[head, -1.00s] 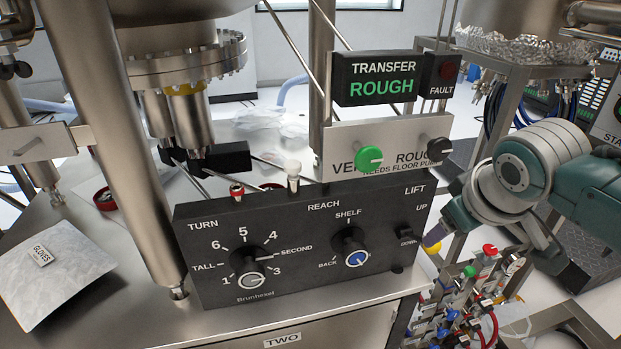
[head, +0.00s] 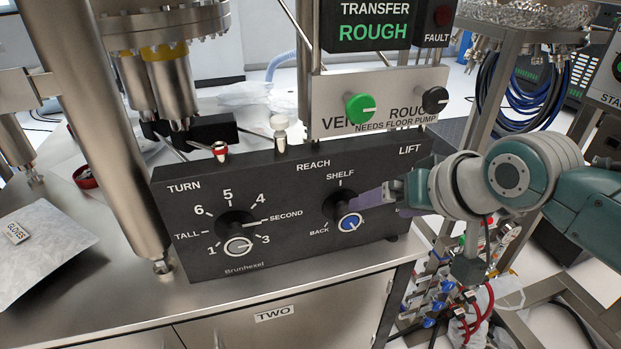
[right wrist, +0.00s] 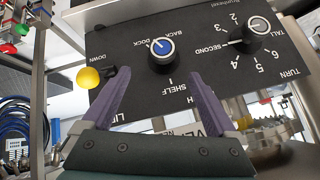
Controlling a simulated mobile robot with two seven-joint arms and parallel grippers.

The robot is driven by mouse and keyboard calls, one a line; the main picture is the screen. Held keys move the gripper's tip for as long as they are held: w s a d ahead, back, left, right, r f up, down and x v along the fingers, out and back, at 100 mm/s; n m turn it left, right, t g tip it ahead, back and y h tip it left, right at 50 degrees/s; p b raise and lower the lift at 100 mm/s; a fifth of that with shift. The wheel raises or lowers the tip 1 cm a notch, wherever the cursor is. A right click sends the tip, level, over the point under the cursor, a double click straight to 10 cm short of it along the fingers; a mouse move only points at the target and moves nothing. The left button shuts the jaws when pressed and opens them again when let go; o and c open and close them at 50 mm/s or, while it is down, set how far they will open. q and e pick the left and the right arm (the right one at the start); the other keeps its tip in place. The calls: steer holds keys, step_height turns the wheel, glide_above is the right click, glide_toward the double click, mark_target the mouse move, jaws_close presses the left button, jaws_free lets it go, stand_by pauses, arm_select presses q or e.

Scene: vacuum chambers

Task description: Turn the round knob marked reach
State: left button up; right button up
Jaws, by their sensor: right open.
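The round reach knob (head: 345,210) is black with a blue cap and sits on the black control panel (head: 290,262) below the word REACH. SHELF is printed above it and BACK at its lower left; the DOCK label shows in the right wrist view. My right gripper (head: 374,205) comes in from the right with its purple fingers apart, close to the knob's right side in the head view. In the right wrist view the knob (right wrist: 162,54) lies just beyond the open fingertips (right wrist: 160,76), roughly centred between them. I cannot tell whether they touch it. My left gripper is not in view.
The turn knob (head: 236,232) is left of the reach knob. The lift control's yellow ball (right wrist: 89,78) is close to one finger. A green knob (head: 359,108) and a black knob (head: 434,100) are on the plate above. A metal column (head: 112,140) stands at left.

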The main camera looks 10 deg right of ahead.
steer(key=a+f+m+t+y+b, duration=0.4)
steer(key=a+f+m+b, duration=0.1)
steer(key=a+m+b, duration=0.3)
steer(key=m+t+h+b, duration=0.55)
steer(key=m+b, duration=0.55)
steer(key=m, duration=1.4)
glide_toward(350, 224)
steer(key=shift+y, duration=0.25)
steer(key=w+b, duration=0.1)
steer(key=w, duration=0.8)
steer(key=shift+w+a+b, duration=0.15)
steer(key=shift+w+b, duration=0.1)
steer(key=shift+b, duration=0.05)
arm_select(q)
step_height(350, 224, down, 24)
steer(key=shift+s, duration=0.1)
arm_select(e)
steer(key=shift+c, duration=0.3)
steer(key=c, duration=1.3)
